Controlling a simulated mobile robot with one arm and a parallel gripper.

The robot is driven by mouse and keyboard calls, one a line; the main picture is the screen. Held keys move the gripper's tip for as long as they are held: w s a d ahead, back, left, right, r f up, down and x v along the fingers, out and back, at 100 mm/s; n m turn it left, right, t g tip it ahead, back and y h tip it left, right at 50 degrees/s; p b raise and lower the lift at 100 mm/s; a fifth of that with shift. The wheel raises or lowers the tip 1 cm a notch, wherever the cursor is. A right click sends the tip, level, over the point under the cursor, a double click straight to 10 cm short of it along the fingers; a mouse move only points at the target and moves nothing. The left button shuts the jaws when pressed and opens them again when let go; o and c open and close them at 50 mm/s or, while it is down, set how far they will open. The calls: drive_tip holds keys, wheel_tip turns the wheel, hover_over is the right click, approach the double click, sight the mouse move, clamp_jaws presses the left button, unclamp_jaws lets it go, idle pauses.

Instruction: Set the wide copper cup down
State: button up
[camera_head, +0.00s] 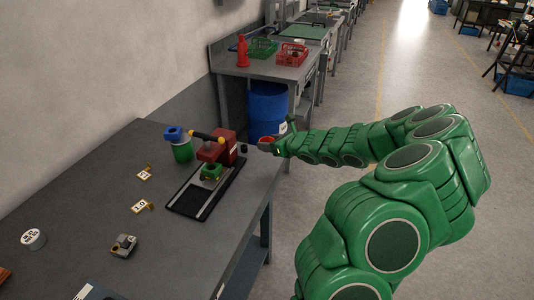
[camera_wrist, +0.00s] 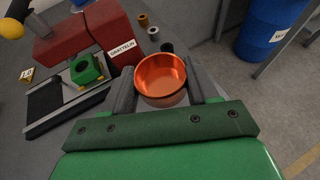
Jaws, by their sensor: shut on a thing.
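The wide copper cup (camera_wrist: 161,80) is upright and open at the top in the wrist view, and it looks empty. My gripper (camera_wrist: 165,88) is shut on it, with one dark finger on each side. In the head view the cup (camera_head: 267,142) shows as a small reddish shape at the end of my gripper (camera_head: 270,146), near the right edge of the grey table (camera_head: 110,180). I cannot tell whether its base touches anything.
A blue barrel (camera_head: 267,108) stands on the floor behind.

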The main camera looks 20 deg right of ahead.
hover_over(268, 160)
drive_tip(key=f, duration=0.3)
drive_tip(key=s+f, duration=0.1)
drive_tip(key=shift+a+f, duration=0.3)
drive_tip(key=shift+a, duration=0.05)
drive_tip(key=shift+w+d+f, duration=0.3)
drive_tip(key=shift+w+f, duration=0.5)
drive_tip(key=shift+f, duration=1.6)
drive_tip(key=shift+f, duration=0.1)
drive_tip(key=o, duration=1.1)
drive_tip(key=shift+c, duration=0.2)
drive_tip(key=shift+s+d+r, duration=0.15)
drive_tip(key=shift+s+r, duration=0.15)
drive_tip(key=v, duration=1.1)
drive_tip(key=shift+s, duration=0.15)
